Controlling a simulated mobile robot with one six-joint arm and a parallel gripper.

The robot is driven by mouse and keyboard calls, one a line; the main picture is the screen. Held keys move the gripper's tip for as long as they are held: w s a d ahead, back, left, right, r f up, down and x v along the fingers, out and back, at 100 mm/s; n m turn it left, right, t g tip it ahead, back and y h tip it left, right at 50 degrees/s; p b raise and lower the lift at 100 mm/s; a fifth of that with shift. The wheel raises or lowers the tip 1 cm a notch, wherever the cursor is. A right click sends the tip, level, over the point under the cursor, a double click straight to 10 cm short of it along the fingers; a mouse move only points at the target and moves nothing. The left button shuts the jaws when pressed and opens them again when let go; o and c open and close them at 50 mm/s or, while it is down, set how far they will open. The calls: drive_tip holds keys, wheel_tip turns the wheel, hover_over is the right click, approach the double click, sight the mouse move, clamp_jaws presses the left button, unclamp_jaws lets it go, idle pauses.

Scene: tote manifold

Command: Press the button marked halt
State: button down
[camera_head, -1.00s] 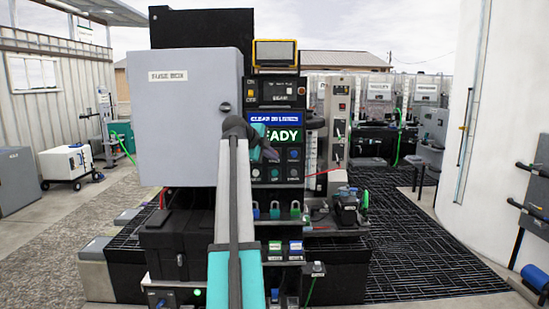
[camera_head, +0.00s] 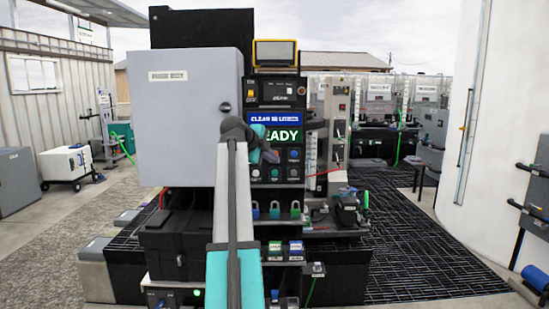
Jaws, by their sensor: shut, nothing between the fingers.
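A dark button panel (camera_head: 283,181) stands on the front of the machine, below a screen (camera_head: 291,136) that shows green "READY" letters, partly covered by my arm. My gripper (camera_head: 270,157) is shut and empty, in front of the upper left part of the panel, hiding some buttons. I cannot tell whether it touches the panel.
A large grey fuse box (camera_head: 193,115) juts out left of the panel, close to my arm. Coloured padlocks (camera_head: 275,209) hang below the buttons. A gauge column (camera_head: 338,120) and a black pump-like unit (camera_head: 347,206) stand to the right. Dark grating (camera_head: 425,250) covers the floor at right.

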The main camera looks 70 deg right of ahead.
drive_tip(key=shift+s+a, duration=0.35)
drive_tip(key=shift+a, duration=0.55)
